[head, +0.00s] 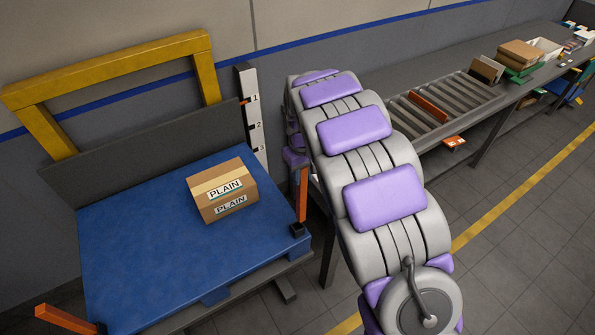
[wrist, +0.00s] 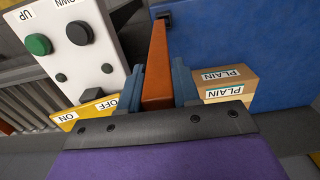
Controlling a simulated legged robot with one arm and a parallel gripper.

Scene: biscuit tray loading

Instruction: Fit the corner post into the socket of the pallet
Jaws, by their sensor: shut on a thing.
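An orange corner post (head: 302,196) stands roughly upright at the right front corner of the blue pallet (head: 130,235). Its lower end meets a black socket (head: 298,230); I cannot tell how deep it sits. My gripper is mostly hidden behind my arm in the head view. In the wrist view my gripper (wrist: 158,88) is shut on the post (wrist: 158,62), with a blue-grey finger on each side. The post's far end reaches the black socket (wrist: 165,17) at the edge of the pallet (wrist: 245,35).
A cardboard box marked PLAIN (head: 222,190) sits on the pallet. A yellow frame (head: 110,65) and a numbered scale (head: 253,122) stand behind. A button panel (wrist: 75,45) is close left of my gripper. Another orange bar (head: 428,107) lies on rollers.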

